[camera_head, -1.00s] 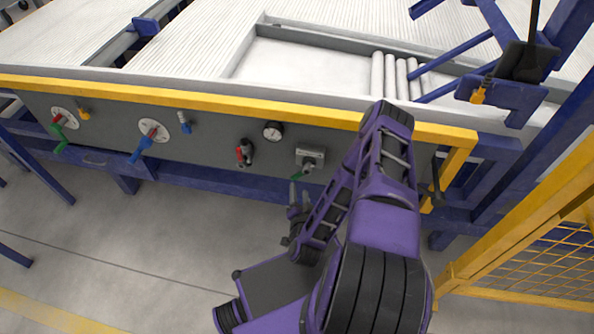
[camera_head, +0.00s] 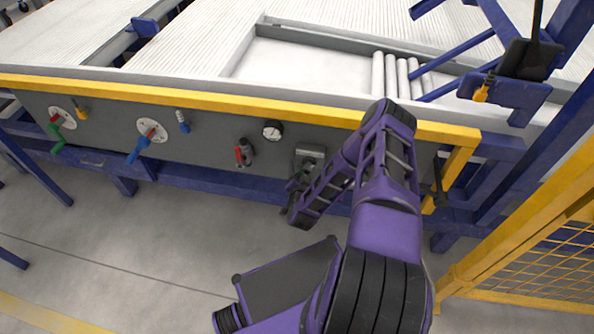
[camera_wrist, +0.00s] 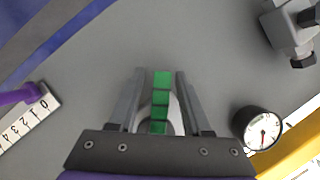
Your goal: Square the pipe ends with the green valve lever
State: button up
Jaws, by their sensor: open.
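The green valve lever (camera_wrist: 160,100) lies between the two fingers of my gripper (camera_wrist: 160,74) in the wrist view. The fingers stand apart on either side of it, and I cannot tell whether either touches it. In the head view my gripper (camera_head: 294,192) is just below the grey valve body (camera_head: 311,153) on the panel, and it hides the lever there. Several pale pipes (camera_head: 390,76) lie side by side at the right end of the white bed behind the yellow rail.
A red-handled valve (camera_head: 243,154) and a pressure gauge (camera_head: 272,130) are left of the valve body; the gauge also shows in the wrist view (camera_wrist: 258,130). A blue handle (camera_head: 142,146) and another green handle (camera_head: 57,140) are farther left. A yellow mesh fence (camera_head: 530,250) stands right.

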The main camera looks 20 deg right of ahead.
grip_shut()
dwell(1.3)
